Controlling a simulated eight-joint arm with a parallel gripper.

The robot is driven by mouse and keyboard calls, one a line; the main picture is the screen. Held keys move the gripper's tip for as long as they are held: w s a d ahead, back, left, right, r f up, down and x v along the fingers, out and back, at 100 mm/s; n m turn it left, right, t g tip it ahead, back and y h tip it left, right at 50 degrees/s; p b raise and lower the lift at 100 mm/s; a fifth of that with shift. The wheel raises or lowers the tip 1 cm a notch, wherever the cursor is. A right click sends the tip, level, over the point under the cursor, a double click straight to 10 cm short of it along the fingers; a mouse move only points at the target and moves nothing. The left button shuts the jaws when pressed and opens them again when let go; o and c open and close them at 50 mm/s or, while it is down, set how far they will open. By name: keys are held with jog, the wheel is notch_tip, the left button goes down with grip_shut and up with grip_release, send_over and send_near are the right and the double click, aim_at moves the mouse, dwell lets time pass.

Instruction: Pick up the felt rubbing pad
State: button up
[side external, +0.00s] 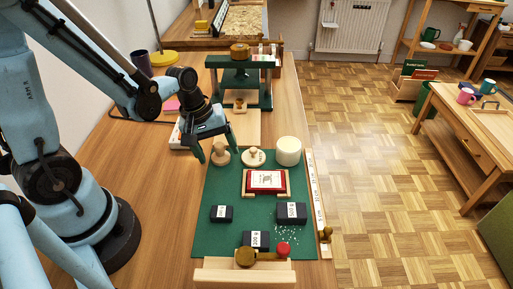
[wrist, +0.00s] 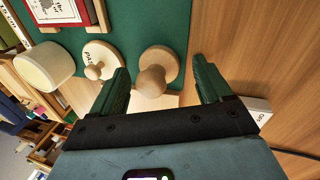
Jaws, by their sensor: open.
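Two round knobbed pieces stand side by side at the back of the green mat (side external: 215,190). The left one is plain wood with a large ball knob (side external: 220,155); it also shows in the wrist view (wrist: 157,72). The right one is a pale disc with a smaller knob and dark lettering (side external: 254,158), also in the wrist view (wrist: 101,60). The lettering is hard to read, and I cannot be sure which is the felt rubbing pad. My gripper (side external: 216,148) is open and empty, its fingers on either side of the plain wooden piece.
A white cylinder (side external: 289,151) stands right of the lettered disc. A red block in a wooden frame (side external: 267,181) lies in front. Black labelled blocks (side external: 291,213) sit nearer the front. A green press (side external: 240,82) stands behind. A ruler (side external: 317,200) lies along the right edge.

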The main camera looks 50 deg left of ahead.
aim_at(219, 144)
jog(key=c, duration=1.1)
jog(key=shift+r, duration=0.25)
jog(key=shift+c, duration=1.1)
jog(key=shift+r, duration=0.6)
jog(key=shift+w+v, duration=0.2)
jog(key=shift+v, duration=0.9)
jog(key=s+d+r, duration=0.2)
jog(key=d, duration=0.1)
jog(key=s+d+r, duration=0.1)
jog(key=d+r, duration=0.1)
jog(key=d, duration=0.2)
jog(key=s+d+r, duration=0.2)
jog(key=d+r, duration=0.1)
jog(key=shift+s+d+r, duration=0.1)
jog(key=shift+s+d, duration=0.15)
jog(key=shift+s, duration=0.05)
